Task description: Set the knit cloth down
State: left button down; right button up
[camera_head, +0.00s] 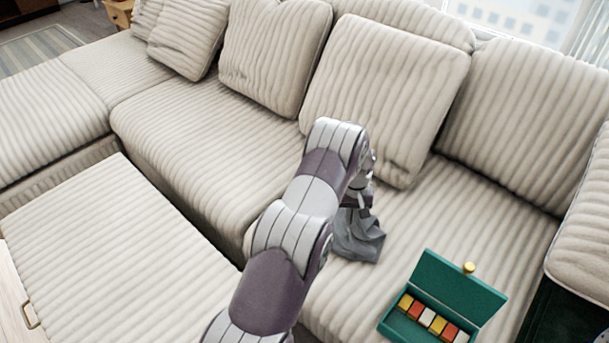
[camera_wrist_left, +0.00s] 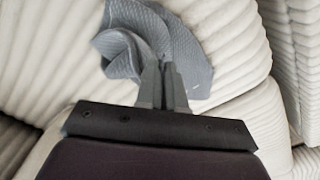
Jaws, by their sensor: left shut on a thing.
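The knit cloth (camera_head: 358,238) is grey and hangs crumpled below my left gripper (camera_head: 364,200), over the seat of the beige ribbed sofa (camera_head: 445,222). In the left wrist view the cloth (camera_wrist_left: 198,62) is bunched around the fingertips of the left gripper (camera_wrist_left: 164,72), which are shut on it. I cannot tell whether its lower edge touches the seat. My left arm hides part of the seat behind it. The right gripper is in neither view.
An open green box (camera_head: 456,285) with several coloured blocks lies on the seat to the right of the cloth. Ribbed back cushions (camera_head: 385,92) stand behind. A ribbed ottoman (camera_head: 110,255) is at the left front. The seat left of the arm is clear.

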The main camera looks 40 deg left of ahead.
pick_arm(q)
jog(key=a+f, duration=0.1)
jog(key=f, duration=0.1)
jog(key=a+f, duration=0.2)
jog(key=a+f+b, duration=0.1)
jog(key=f, duration=0.1)
jog(key=shift+s+a+f, duration=0.1)
jog(key=shift+a, duration=0.3)
jog(key=shift+f, duration=0.35)
jog(key=c, duration=0.5)
grip_release()
jog(key=shift+r, duration=0.1)
